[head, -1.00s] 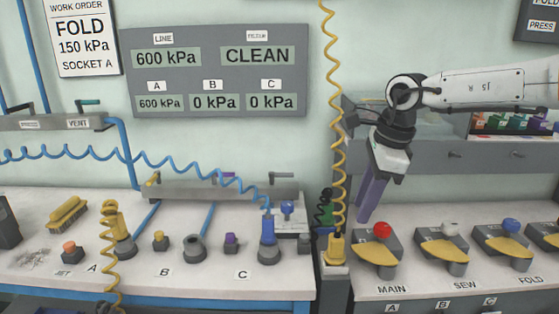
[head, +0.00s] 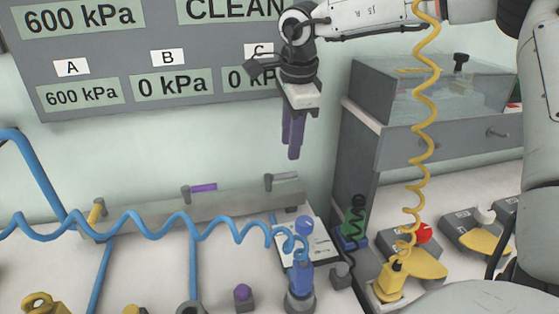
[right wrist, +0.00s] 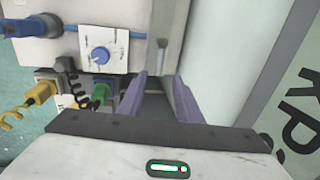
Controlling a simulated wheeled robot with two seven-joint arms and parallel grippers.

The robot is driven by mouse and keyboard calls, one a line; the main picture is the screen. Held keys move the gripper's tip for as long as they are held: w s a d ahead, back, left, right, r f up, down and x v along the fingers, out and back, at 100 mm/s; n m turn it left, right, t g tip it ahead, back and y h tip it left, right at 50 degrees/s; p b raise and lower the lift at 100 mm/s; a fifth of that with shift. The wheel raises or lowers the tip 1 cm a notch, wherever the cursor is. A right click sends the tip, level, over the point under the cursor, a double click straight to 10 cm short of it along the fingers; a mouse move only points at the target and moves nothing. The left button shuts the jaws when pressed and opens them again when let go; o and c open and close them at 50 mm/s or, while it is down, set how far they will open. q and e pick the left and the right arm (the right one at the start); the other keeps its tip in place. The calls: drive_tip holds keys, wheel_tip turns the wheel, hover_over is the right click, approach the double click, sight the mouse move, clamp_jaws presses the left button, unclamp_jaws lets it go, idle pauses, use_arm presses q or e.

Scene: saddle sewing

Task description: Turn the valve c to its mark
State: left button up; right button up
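The valve rail (head: 145,214) lies along the back of the bench. Its rightmost valve, with a grey lever (head: 284,181), stands in the place that fits valve C; no letter or mark on it is readable. My left gripper is not in view.
A yellow-lever valve (head: 96,212) and a purple-lever valve (head: 202,188) sit further left on the rail. A coiled blue hose (head: 150,224) crosses in front. A blue connector (head: 300,280) and blue knob (head: 304,225) stand right. A grey cabinet (head: 440,150) is beside them.

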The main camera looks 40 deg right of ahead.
sight(289, 175)
drive_tip(key=f, duration=0.2)
drive_tip(key=w+f, duration=0.1)
drive_tip(key=f, duration=0.5)
drive_tip(key=shift+w+d+p, duration=0.15)
drive_tip(key=shift+d+p, duration=0.2)
drive_tip(key=shift+d, duration=0.05)
clamp_jaws()
